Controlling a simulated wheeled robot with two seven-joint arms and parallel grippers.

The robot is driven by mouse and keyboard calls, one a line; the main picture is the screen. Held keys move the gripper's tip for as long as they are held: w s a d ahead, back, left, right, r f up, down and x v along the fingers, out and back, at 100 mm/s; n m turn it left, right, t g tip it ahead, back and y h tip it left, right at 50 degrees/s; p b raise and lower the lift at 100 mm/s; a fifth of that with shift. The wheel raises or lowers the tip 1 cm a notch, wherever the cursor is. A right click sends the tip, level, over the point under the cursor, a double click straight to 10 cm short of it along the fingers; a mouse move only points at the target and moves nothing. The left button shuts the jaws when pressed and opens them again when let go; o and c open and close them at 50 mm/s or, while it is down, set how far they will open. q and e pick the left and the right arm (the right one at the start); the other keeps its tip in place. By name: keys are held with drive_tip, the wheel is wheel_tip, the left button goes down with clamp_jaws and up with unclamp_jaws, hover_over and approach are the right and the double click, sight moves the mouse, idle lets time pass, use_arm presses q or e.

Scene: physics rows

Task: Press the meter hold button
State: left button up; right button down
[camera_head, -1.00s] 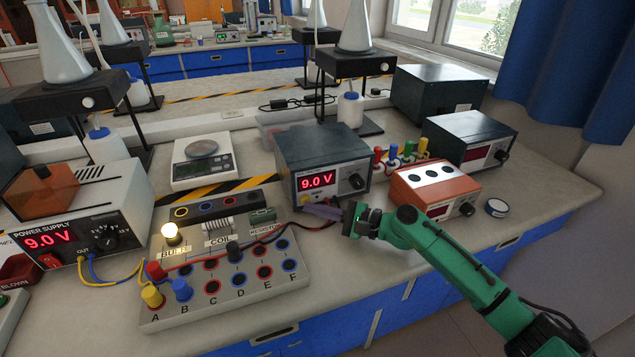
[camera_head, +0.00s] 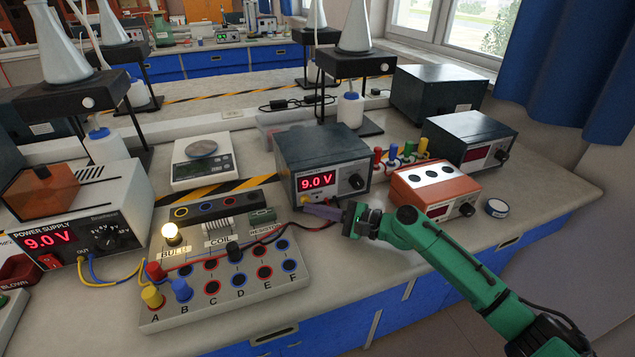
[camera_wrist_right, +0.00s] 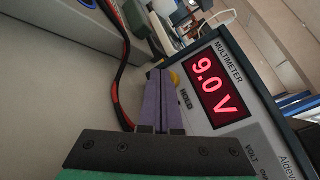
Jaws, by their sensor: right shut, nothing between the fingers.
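The multimeter (camera_head: 330,160) is a dark box with a light front and a red display reading 9.0 V. It stands mid-bench in the head view, and its display also shows in the right wrist view (camera_wrist_right: 217,84). Its yellow hold button (camera_wrist_right: 175,79) sits below the display, beside the HOLD label. My right gripper (camera_head: 308,208) is shut and empty, its purple fingers pointing at the front of the meter. In the wrist view the fingertips (camera_wrist_right: 159,72) are right beside the button and partly cover it; I cannot tell whether they touch it. My left gripper is not in view.
A grey circuit board (camera_head: 225,290) with sockets and a lit bulb lies left of the gripper. Red and black leads (camera_wrist_right: 123,80) run beside the fingers. An orange instrument (camera_head: 434,187) stands right of the meter, near my right arm. A power supply (camera_head: 75,220) stands at the left.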

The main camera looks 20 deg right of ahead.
drive_tip(key=shift+w, duration=0.1)
idle(0.4)
drive_tip(key=shift+w+r, duration=0.1)
drive_tip(key=shift+w, duration=0.2)
drive_tip(key=shift+s, duration=0.45)
drive_tip(key=s+p, duration=0.3)
drive_tip(key=s, duration=0.2)
drive_tip(key=shift+d, duration=0.2)
drive_tip(key=shift+s, duration=0.4)
